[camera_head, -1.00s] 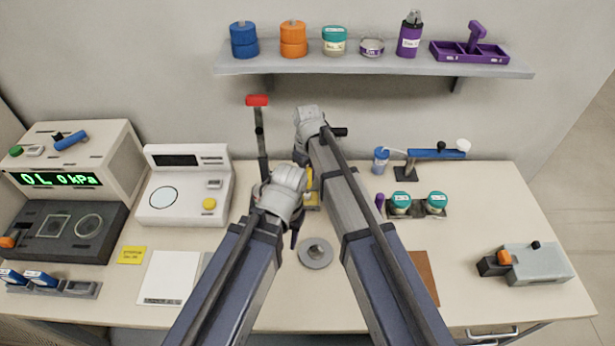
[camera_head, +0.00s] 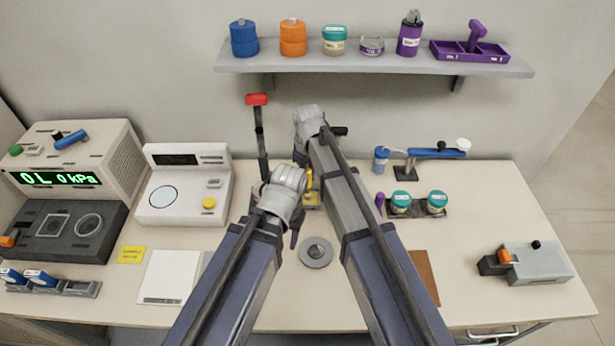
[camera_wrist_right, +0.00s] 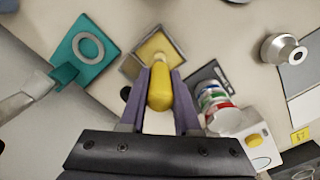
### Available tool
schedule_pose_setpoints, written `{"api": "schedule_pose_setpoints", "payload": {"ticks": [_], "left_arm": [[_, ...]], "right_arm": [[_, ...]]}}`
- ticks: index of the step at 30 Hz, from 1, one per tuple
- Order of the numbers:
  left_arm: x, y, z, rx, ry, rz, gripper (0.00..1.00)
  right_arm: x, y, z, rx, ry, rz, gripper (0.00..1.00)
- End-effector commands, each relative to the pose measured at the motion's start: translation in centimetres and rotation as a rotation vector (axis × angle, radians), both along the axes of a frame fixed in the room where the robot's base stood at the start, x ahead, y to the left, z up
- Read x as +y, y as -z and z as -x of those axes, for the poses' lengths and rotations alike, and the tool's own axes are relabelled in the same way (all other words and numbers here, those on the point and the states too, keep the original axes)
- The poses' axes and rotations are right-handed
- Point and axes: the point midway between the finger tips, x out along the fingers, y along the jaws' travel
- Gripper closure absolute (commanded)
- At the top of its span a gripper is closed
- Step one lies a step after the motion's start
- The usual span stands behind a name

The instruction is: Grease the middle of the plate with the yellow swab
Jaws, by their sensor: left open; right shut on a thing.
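In the right wrist view my right gripper (camera_wrist_right: 160,92) is shut on the yellow swab (camera_wrist_right: 160,88), between its two purple fingers. The swab's far end points at the middle of a square yellow plate (camera_wrist_right: 172,41) with a grey edge. I cannot tell whether it touches. In the head view the swab (camera_head: 309,177) is a small yellow patch between my arms, with part of the yellow plate (camera_head: 312,200) below it. My right gripper is hidden behind its arm there. My left gripper (camera_head: 294,239) is open, its fingers mostly hidden by its wrist.
A teal plate with a grey ring (camera_wrist_right: 80,40) lies beside the yellow plate in the right wrist view. A ring-banded stack (camera_wrist_right: 215,100) stands on the other side. A grey disc (camera_head: 315,260) lies nearer the front. A white balance (camera_head: 182,205) stands left.

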Motion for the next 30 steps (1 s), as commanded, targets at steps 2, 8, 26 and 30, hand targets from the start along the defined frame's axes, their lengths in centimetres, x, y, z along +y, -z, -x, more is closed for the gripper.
{"api": "schedule_pose_setpoints", "payload": {"ticks": [2, 8, 26, 30], "left_arm": [[0.0, 0.1, 0.0, 0.0, 0.0, 0.0, 0.5], [0.0, 0.1, 0.0, 0.0, 0.0, 0.0, 0.5], [0.0, -3.5, 0.0, 0.0, 0.0, 0.0, 0.5], [0.0, -4.6, 0.0, 0.0, 0.0, 0.0, 0.5]], "right_arm": [[0.0, 0.1, 0.1, 0.001, 0.0, 0.0, 1.0], [0.0, 0.1, 0.1, 0.003, 0.0, 0.0, 1.0], [0.0, -3.5, 0.1, 0.001, 0.0, 0.0, 1.0], [0.0, -4.6, 0.1, 0.001, 0.0, 0.0, 1.0]]}}
